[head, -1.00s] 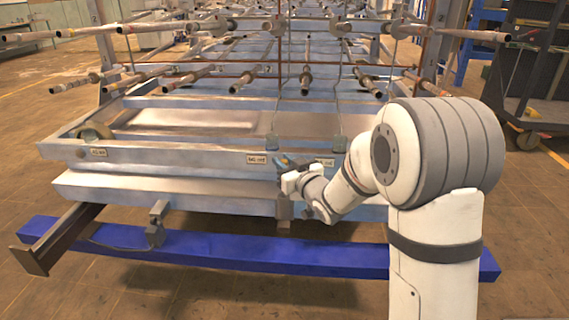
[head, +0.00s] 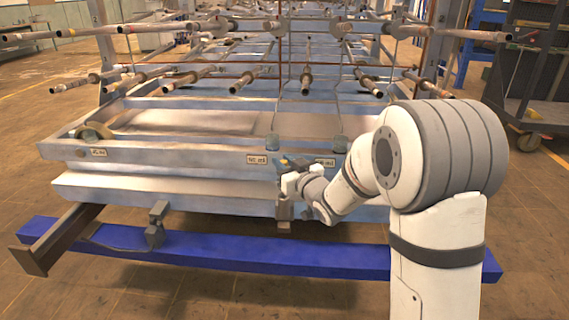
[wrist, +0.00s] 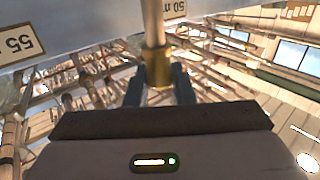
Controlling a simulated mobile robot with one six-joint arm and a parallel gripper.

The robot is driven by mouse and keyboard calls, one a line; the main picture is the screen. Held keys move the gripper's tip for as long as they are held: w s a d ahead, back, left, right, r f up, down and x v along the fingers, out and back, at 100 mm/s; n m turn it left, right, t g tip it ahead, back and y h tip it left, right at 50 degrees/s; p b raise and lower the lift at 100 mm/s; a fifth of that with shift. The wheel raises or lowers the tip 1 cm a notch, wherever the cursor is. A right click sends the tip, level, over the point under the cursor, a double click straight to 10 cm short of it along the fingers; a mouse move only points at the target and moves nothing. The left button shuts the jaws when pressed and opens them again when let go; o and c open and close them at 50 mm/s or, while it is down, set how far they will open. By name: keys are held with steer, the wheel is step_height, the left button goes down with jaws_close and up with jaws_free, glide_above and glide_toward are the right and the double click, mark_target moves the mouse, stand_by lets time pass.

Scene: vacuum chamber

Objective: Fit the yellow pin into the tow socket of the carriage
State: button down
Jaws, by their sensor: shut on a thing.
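My gripper (head: 289,163) is at the front of the carriage, level with its labelled front beam. In the wrist view, its two dark blue fingers (wrist: 157,88) are shut on the yellow pin. The pin shows there as a brass-yellow collar (wrist: 158,68) between the fingertips, with a paler shaft (wrist: 153,24) running to the top edge. The shaft's far end is out of view. The carriage (head: 190,157) is a pale blue-grey metal frame. A small grey bracket (head: 284,211) hangs at its front below my gripper. I cannot make out the tow socket's opening.
A blue bar (head: 210,248) lies low across the front, with a brown steel beam (head: 58,240) at its left. Tubes (head: 307,80) stick out above the carriage. A dark trolley (head: 528,80) stands at the back right. The floor at left is clear.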

steer(key=shift+f+b, duration=2.05)
steer(key=shift+f, duration=0.35)
steer(key=shift+b, duration=0.35)
steer(key=shift+f, duration=0.15)
steer(key=shift+f, duration=1.35)
steer(key=c, duration=1.1)
jaws_free()
steer(key=shift+c, duration=0.2)
steer(key=shift+d, duration=0.1)
steer(key=p+v, duration=0.2)
steer(key=v, duration=0.5)
steer(key=shift+s+d, duration=0.2)
steer(key=shift+s, duration=0.15)
